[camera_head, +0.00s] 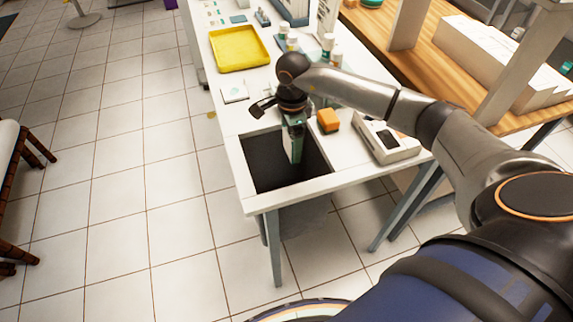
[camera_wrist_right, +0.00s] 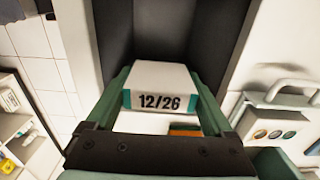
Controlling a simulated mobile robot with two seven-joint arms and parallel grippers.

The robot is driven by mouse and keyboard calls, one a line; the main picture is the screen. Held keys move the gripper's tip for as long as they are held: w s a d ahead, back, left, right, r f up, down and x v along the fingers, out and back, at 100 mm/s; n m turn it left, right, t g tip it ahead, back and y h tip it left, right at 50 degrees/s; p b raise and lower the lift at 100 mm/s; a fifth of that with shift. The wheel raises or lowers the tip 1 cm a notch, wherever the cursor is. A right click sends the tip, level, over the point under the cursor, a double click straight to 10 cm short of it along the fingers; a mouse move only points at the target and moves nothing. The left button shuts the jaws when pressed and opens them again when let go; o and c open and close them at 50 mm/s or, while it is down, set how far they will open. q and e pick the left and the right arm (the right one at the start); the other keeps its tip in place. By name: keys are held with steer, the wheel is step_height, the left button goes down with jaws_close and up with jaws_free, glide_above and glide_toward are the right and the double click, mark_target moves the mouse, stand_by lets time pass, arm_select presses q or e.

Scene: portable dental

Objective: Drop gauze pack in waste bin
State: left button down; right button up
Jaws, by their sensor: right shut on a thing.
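My right gripper (camera_head: 293,122) points down over the dark opening of the waste bin (camera_head: 262,165), set in the near end of the white table. It is shut on the gauze pack (camera_head: 297,149), a flat white and green pack that hangs upright within the opening's outline. In the right wrist view the pack (camera_wrist_right: 160,76) sits between the green fingers (camera_wrist_right: 160,103), with "12/26" on its edge. The bin's dark interior (camera_wrist_right: 118,35) shows behind it. How deep the pack hangs is hard to tell. My left gripper is not in view.
An orange block (camera_head: 328,120) and a white device (camera_head: 382,140) stand right of the opening. A yellow tray (camera_head: 238,49), a small white pad (camera_head: 234,91) and several bottles lie farther back.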

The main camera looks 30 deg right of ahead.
steer(key=o, duration=1.1)
steer(key=shift+c, duration=0.2)
step_height(320, 180, up, 13)
steer(key=shift+f, duration=0.2)
steer(key=shift+s+f, duration=0.1)
